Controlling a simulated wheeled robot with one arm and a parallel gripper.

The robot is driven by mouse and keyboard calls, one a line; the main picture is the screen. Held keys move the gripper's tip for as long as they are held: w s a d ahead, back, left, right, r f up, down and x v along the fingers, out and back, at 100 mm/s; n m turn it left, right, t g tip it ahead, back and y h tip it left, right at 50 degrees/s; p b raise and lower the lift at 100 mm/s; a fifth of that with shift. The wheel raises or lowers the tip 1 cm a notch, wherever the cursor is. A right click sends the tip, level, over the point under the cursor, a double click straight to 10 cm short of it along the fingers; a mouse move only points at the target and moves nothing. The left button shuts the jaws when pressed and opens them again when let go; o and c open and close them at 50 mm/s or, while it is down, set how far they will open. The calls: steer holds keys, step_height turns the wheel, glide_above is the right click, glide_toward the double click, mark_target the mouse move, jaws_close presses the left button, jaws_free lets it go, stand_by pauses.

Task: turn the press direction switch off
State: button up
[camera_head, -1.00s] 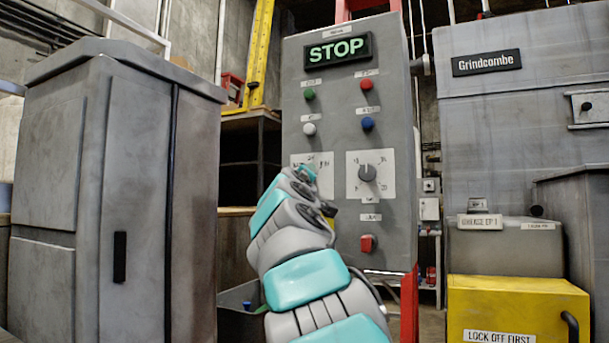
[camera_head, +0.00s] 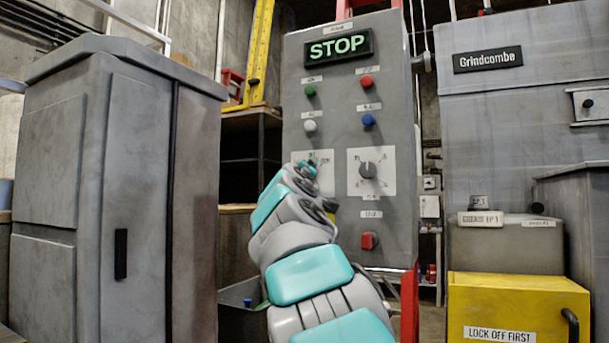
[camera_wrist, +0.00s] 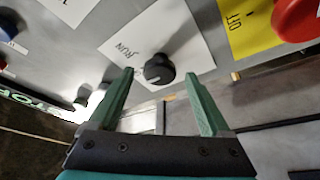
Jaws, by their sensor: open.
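A black round knob (camera_wrist: 158,68) sits on a white plate (camera_wrist: 190,45) marked RUN in the wrist view. My gripper (camera_wrist: 161,75) is open, its two green fingers to either side of the knob in the picture. I cannot tell if they touch it. In the head view my arm covers most of this left-hand plate (camera_head: 326,158) on the grey control panel (camera_head: 340,230). A second rotary switch (camera_head: 368,170) on a white plate is to its right. The small labels are too blurred to tell which is the press direction switch.
A lit STOP display (camera_head: 338,47) tops the panel, above several coloured buttons. A grey cabinet (camera_head: 110,190) stands left.

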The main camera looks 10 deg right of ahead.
steer(key=b+v, duration=0.2)
steer(key=v, duration=0.5)
steer(key=shift+s+a, duration=0.15)
steer(key=shift+s, duration=0.2)
steer(key=shift+f, duration=0.1)
stand_by(0.3)
steer(key=s+d+f+m+g+y, duration=0.15)
steer(key=s+d+f+g, duration=0.35)
steer(key=f, duration=0.8)
steer(key=s+d+f+m+g+b, duration=0.1)
steer(key=s+d+f+m+g, duration=0.15)
steer(key=s+f, duration=0.65)
steer(key=s+d+f+m+g, duration=0.1)
steer(key=s+d+f+g, duration=0.25)
steer(key=f, duration=1.25)
steer(key=s+a+f+m+g+y, duration=0.1)
steer(key=s+a+f+g, duration=0.3)
steer(key=s+f, duration=0.7)
steer(key=s+a+f+g+y, duration=0.4)
steer(key=s+f, duration=0.7)
steer(key=s, duration=0.7)
steer(key=g, duration=0.2)
steer(key=shift+s+a+f+m+g+p, duration=0.25)
steer(key=shift+f+m+g+p, duration=0.05)
steer(key=shift+f+m, duration=0.1)
